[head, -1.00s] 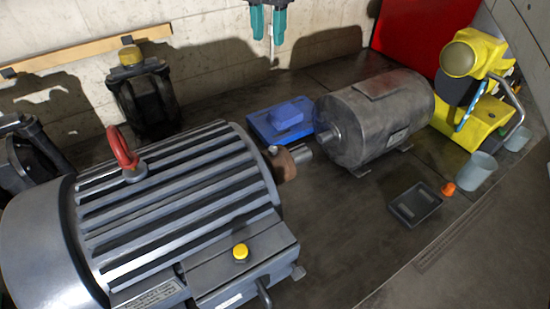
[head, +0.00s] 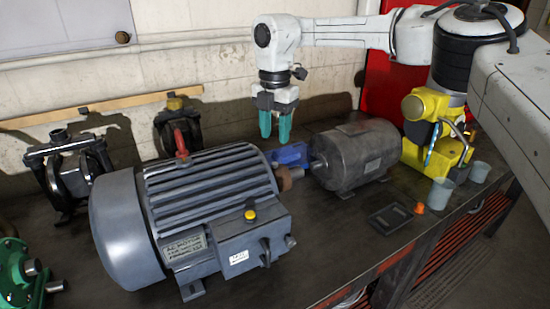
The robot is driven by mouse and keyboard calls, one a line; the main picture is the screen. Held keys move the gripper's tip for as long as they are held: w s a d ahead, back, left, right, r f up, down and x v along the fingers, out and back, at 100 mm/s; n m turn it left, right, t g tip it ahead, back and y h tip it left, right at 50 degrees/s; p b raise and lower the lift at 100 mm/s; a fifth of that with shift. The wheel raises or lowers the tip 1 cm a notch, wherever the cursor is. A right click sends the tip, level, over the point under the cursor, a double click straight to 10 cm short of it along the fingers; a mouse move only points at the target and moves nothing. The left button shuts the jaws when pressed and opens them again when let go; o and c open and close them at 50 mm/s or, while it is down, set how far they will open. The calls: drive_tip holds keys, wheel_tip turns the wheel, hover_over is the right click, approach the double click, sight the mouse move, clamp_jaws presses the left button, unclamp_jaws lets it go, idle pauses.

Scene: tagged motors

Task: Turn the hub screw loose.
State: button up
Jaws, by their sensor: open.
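A large grey finned motor (head: 205,205) with a red lifting eye and a yellow button sits on the bench in the head view. A rusty brown hub (head: 284,178) is on its shaft at the right end. The hub screw is too small to make out. My gripper (head: 275,128) hangs with its teal fingers pointing down, above and a little left of the hub. The fingers are apart, with nothing seen between them. A smaller dark grey motor (head: 355,155) stands to the right, its shaft facing the hub.
A blue block (head: 290,154) lies behind the hub. Black pumps (head: 62,170) stand along the wall at left. A yellow machine (head: 432,125), grey cups (head: 440,191), an orange piece (head: 419,208) and a black tray (head: 390,218) are at right. The front bench strip is clear.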

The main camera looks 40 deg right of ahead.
sight(275, 163)
wheel_tip(275, 163, down, 8)
drive_tip(key=shift+r+p, duration=0.2)
drive_tip(key=shift+p, duration=0.3)
clamp_jaws()
